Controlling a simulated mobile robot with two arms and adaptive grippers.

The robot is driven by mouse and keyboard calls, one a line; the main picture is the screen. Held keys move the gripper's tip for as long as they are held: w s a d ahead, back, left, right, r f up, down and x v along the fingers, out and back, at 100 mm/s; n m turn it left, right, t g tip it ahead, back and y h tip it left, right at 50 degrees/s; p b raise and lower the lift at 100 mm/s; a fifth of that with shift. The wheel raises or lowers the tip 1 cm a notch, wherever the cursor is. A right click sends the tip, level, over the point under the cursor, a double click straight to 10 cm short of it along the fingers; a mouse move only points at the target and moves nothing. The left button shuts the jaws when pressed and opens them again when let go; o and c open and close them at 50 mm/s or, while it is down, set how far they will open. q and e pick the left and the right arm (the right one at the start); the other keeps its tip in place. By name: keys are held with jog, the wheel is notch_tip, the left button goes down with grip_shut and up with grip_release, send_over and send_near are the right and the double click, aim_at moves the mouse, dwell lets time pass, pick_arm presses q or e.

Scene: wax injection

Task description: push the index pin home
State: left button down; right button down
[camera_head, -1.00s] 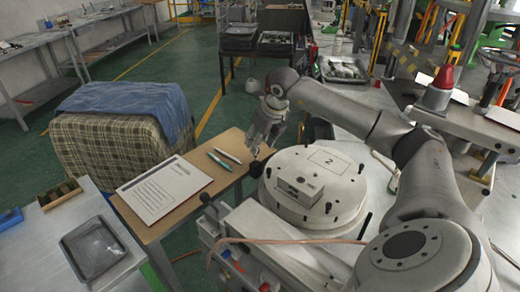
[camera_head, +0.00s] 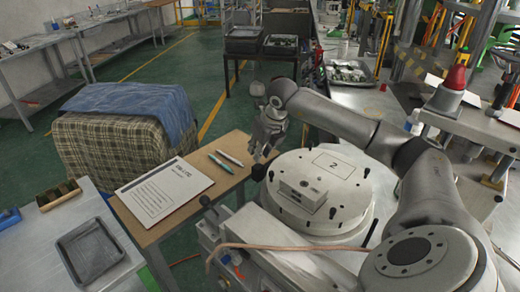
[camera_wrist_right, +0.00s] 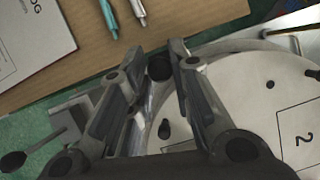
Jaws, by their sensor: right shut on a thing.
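The index pin's black knob (camera_head: 258,172) stands at the left rim of the round white turntable (camera_head: 345,215), marked "2". My right gripper (camera_head: 263,158) reaches down to it from above. In the right wrist view the black knob (camera_wrist_right: 160,69) sits between the fingertips of my right gripper (camera_wrist_right: 158,60), which is closed around it. The pin's shaft below the knob is hidden, so its depth cannot be seen. My left gripper is in neither view.
A grey block (camera_head: 300,194) and several short black pegs stand on the turntable. A black-knobbed lever (camera_head: 205,200) and a copper-coloured hose (camera_head: 290,247) are in front. A wooden table with a printed sheet (camera_head: 163,188) and two pens (camera_head: 225,160) lies left.

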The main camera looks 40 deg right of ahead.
jog(key=shift+f+b, duration=0.95)
jog(key=shift+b, duration=0.1)
jog(key=shift+s, duration=0.1)
jog(key=c, duration=1.3)
grip_release()
jog(key=shift+r, duration=0.15)
jog(key=v, duration=0.7)
jog(key=shift+r, duration=0.1)
jog(key=shift+a, duration=0.15)
